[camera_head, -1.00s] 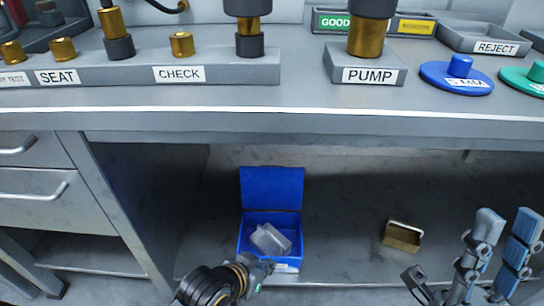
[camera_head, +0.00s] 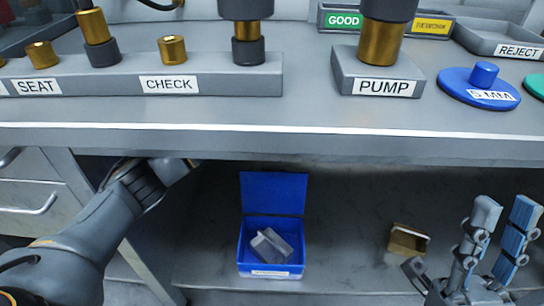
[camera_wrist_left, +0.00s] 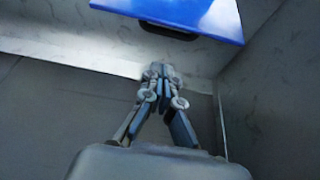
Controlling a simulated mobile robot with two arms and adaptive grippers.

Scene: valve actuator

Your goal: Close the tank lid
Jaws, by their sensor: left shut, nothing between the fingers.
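The blue tank (camera_head: 242,258) sits on the shelf under the bench, with its blue lid (camera_head: 273,192) standing open and upright at the back. A clear, greyish block (camera_head: 270,246) lies inside it. My left arm reaches under the bench left of the tank; its gripper is hidden in the head view. In the left wrist view my left gripper (camera_wrist_left: 161,72) is shut and empty, with a blue panel (camera_wrist_left: 190,14), which looks like part of the tank, beyond its tips. My right gripper (camera_head: 505,206) is open and empty at the lower right.
The bench edge (camera_head: 330,145) overhangs the shelf (camera_head: 345,240). A small brass-coloured box (camera_head: 408,240) lies right of the tank, with bare shelf between. Drawers (camera_head: 30,195) stand left. The bench top holds labelled fixtures and a blue disc (camera_head: 478,88).

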